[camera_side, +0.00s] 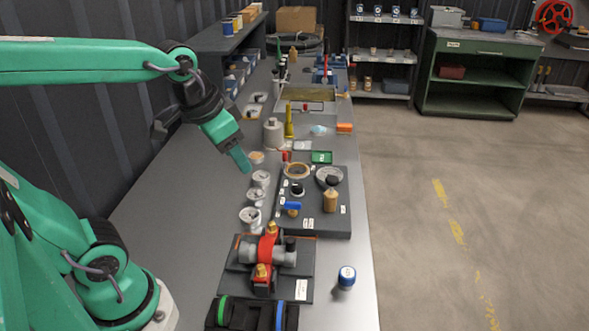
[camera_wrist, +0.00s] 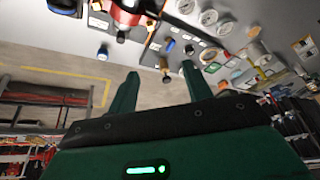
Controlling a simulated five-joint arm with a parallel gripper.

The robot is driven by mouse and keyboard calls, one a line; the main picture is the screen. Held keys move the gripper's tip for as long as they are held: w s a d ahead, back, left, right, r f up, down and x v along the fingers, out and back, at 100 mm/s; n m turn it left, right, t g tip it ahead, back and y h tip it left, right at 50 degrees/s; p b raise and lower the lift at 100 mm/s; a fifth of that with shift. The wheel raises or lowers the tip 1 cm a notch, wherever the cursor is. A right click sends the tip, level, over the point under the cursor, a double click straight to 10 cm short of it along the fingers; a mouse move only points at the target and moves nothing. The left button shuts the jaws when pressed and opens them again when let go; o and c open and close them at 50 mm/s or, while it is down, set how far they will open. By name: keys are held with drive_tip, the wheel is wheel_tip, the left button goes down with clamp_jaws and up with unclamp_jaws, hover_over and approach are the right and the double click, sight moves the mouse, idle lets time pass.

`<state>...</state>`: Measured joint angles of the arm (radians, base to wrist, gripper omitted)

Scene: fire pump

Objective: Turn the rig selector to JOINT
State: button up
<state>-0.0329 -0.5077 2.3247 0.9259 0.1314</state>
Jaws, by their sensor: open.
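A dark panel (camera_side: 335,221) lies on the bench with several fittings. On it are a blue-handled part (camera_side: 292,206), a black knob (camera_side: 297,189), a tan knob (camera_side: 330,200), a brass-rimmed ring (camera_side: 296,170) and a grey dial (camera_side: 328,175). I cannot tell which fitting is the rig selector; the labels, including any JOINT mark, are too small to read. My gripper (camera_side: 241,160) hangs above the bench, behind and left of the panel, apart from it. In the wrist view my gripper (camera_wrist: 159,80) has its fingers spread with nothing between them; the tan knob (camera_wrist: 165,75) shows beyond them.
Several white gauges (camera_side: 251,216) line the panel's left side. A red and grey valve assembly (camera_side: 268,255) stands in front. A blue-capped bottle (camera_side: 346,278) is near the bench's right edge. Bare bench lies at left.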

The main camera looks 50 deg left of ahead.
drive_tip(key=w+a+f+m+g, duration=0.2)
drive_tip(key=w+a+f, duration=0.1)
drive_tip(key=w, duration=0.9)
drive_tip(key=m+g, duration=0.2)
drive_tip(key=m, duration=0.1)
hover_over(297, 185)
wheel_tip(297, 185, down, 11)
drive_tip(key=shift+s+d+r, duration=0.15)
drive_tip(key=shift+r, duration=0.05)
drive_tip(key=shift+w+f+g, duration=0.25)
drive_tip(key=shift+f+g, duration=0.05)
drive_tip(key=shift+f, duration=0.1)
drive_tip(key=shift+f, duration=0.1)
drive_tip(key=shift+f, duration=3.8)
drive_tip(key=c, duration=1)
